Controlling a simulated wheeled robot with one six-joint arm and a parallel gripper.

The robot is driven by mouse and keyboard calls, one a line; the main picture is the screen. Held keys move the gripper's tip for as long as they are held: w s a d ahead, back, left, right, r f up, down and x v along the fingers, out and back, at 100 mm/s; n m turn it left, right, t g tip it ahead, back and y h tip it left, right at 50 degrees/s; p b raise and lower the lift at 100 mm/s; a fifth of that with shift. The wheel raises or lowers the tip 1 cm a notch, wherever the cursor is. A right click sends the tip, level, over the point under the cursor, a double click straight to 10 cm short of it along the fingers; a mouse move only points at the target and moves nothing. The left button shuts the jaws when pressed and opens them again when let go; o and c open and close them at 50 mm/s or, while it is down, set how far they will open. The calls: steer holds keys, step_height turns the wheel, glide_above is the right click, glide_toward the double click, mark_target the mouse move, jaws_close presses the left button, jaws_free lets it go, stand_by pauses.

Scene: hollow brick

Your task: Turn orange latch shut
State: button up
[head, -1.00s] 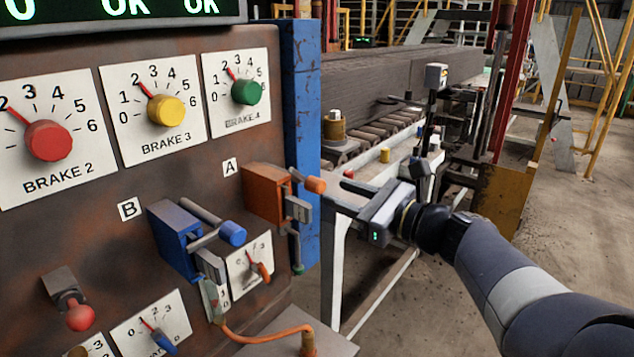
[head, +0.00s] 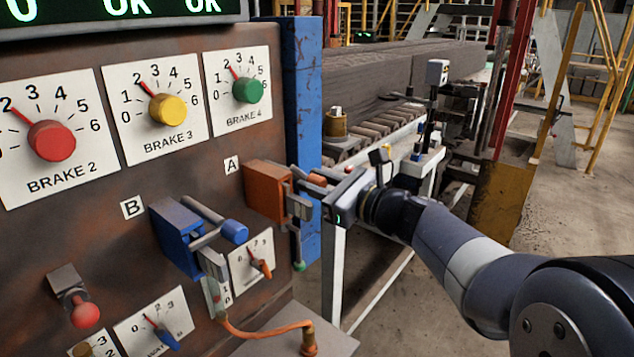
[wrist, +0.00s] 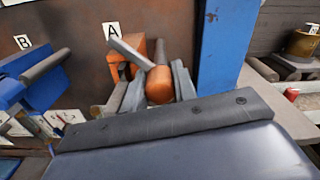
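The orange latch (head: 264,192) is mounted near the panel's right edge, below label A. In the wrist view, its orange body (wrist: 127,68) carries a grey lever that slants down to an orange knob (wrist: 159,86). My gripper (head: 308,181) is at the latch's knob end, reaching in from the right. In the wrist view, my gripper (wrist: 154,84) has one grey finger on each side of the knob, spread apart. It looks open, and I cannot tell whether either finger touches the knob. The fingers partly hide the knob in the head view.
A blue latch (head: 176,238) marked B sits left of and below the orange one. A blue post (head: 302,100) stands right behind the orange latch. Brake dials fill the upper panel. A small dial (head: 250,264) lies below, and a roller conveyor (head: 385,135) runs behind.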

steer(key=c, duration=0.3)
steer(key=shift+c, duration=0.2)
steer(key=shift+f+n+b, duration=0.2)
steer(key=shift+n+b, duration=0.3)
steer(key=shift+b, duration=0.35)
steer(key=n+b, duration=0.2)
steer(key=b, duration=0.1)
steer(key=shift+f, duration=0.15)
steer(key=n+b, duration=0.3)
steer(key=b, duration=0.1)
steer(key=shift+r+n+b, duration=0.2)
steer(key=shift+n+b, duration=1.1)
steer(key=shift+b, duration=0.15)
steer(key=o, duration=0.7)
